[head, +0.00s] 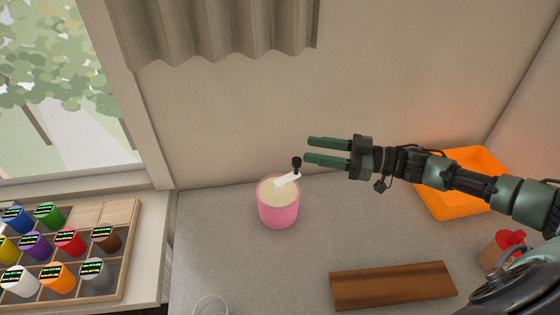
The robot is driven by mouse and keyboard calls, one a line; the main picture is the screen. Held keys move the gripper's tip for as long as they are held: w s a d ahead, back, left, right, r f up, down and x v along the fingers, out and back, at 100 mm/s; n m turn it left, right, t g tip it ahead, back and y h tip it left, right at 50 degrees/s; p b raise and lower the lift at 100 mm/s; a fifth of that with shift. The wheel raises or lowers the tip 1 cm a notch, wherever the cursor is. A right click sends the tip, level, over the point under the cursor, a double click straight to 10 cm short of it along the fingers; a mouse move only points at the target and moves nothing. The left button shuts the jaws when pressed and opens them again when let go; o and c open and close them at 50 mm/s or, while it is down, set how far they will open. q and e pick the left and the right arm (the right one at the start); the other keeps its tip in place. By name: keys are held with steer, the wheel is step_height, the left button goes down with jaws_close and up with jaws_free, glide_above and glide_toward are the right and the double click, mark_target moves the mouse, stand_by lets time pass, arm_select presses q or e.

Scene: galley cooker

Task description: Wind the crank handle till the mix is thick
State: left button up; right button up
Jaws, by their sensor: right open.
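A pink tub (278,210) with pale cream mix (271,190) inside stands upright on the grey counter near the wall. A white crank arm (288,180) reaches from the tub's middle up and right over the rim, with a black crank handle (297,163) standing at its outer end. My right gripper (307,149) comes in from the right, its two green fingers open and pointing left. It is empty; in the picture its fingertips are just above and right of the black handle, and I see no contact. My left gripper is not in view.
An orange tray (463,213) stands at the right, partly behind my right arm. A wooden board (393,286) lies at the front. A compartment rack (122,232) with several coloured pots is at the left, under the window. Counter around the tub is clear.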

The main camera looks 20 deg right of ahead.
mark_target(287, 175)
step_height(287, 175, down, 5)
steer(key=b, duration=0.4)
steer(key=p+x, duration=0.2)
steer(key=x, duration=0.5)
steer(key=shift+w+a, duration=0.3)
steer(key=shift+a, duration=0.05)
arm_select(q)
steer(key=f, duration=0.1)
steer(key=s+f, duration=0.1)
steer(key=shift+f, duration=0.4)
arm_select(e)
steer(key=shift+f, duration=0.1)
jaws_close()
